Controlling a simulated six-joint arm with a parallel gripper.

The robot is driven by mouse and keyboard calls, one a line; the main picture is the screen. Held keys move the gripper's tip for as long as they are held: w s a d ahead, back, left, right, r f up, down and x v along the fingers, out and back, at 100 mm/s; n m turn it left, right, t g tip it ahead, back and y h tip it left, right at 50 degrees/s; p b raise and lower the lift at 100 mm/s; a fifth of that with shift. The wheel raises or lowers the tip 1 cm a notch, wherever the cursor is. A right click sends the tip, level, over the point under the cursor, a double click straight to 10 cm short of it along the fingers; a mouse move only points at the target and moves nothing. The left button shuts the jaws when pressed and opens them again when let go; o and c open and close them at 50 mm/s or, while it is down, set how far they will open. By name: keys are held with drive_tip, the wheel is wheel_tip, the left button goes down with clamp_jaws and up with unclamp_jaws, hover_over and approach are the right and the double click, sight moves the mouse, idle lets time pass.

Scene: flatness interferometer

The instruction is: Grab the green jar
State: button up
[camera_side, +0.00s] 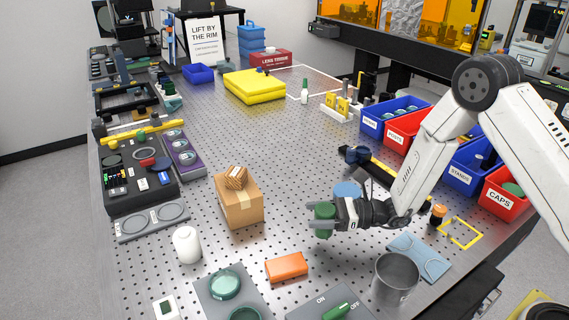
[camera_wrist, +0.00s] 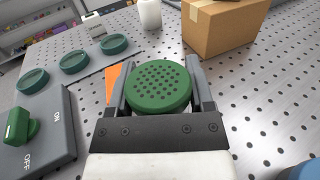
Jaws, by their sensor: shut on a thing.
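A green jar (camera_side: 324,215) with a round top is between the fingers of my gripper (camera_side: 328,217) in the side view. In the wrist view the jar's green lid (camera_wrist: 158,86), dotted with dark holes, sits between the two grey fingers of my gripper (camera_wrist: 158,88). The fingers press on it from both sides, so my gripper is shut on it. The jar's lower part is hidden in the wrist view. I cannot tell whether its base touches the perforated table (camera_side: 300,170).
A cardboard box (camera_side: 240,205) stands left of my gripper. An orange block (camera_side: 287,267), a metal cup (camera_side: 396,278), a blue mask (camera_side: 418,257) and a grey ON/OFF switch panel (camera_side: 310,309) lie nearer the camera. Blue and red bins (camera_side: 402,130) line the right edge.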

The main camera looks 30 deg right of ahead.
sight(319, 209)
drive_tip(key=shift+r, duration=3.35)
